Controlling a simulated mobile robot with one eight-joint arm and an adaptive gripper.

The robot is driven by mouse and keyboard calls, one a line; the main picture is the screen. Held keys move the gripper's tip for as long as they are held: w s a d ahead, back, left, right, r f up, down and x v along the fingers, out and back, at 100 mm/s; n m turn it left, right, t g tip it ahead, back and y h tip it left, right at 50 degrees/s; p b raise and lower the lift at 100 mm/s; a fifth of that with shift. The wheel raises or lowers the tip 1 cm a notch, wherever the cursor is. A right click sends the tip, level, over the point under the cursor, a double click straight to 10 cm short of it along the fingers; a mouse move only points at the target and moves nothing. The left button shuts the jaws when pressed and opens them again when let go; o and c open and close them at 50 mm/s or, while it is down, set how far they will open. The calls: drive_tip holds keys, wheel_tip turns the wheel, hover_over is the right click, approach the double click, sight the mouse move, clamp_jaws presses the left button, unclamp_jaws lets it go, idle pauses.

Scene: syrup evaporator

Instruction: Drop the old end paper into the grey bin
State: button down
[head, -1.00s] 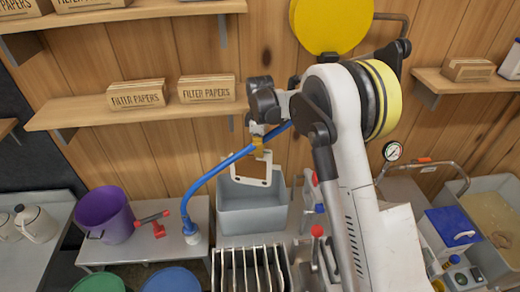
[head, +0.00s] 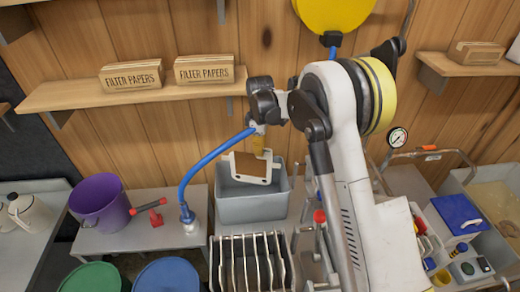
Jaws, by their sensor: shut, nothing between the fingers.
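The grey bin (head: 253,209) stands open on the bench below the shelf. A white-edged sheet with a brown middle (head: 252,167), which looks like the old end paper, shows tilted over the bin's opening. I cannot tell whether it hangs above the bin or rests in it.
A rack of upright plates (head: 250,262) stands in front of the bin. A blue hose (head: 205,163) arcs left of my gripper. A purple bucket (head: 100,203) and a red tool (head: 149,212) sit on the left bench. Filter paper boxes (head: 204,70) lie on the shelf above.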

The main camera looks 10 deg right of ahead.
sight(260, 166)
wheel_tip(260, 166, down, 8)
drive_tip(key=b, duration=0.5)
drive_tip(key=c, duration=1.2)
unclamp_jaws()
drive_tip(key=shift+r, duration=0.1)
drive_tip(key=shift+r+p, duration=1.8)
drive_tip(key=shift+r, duration=2.2)
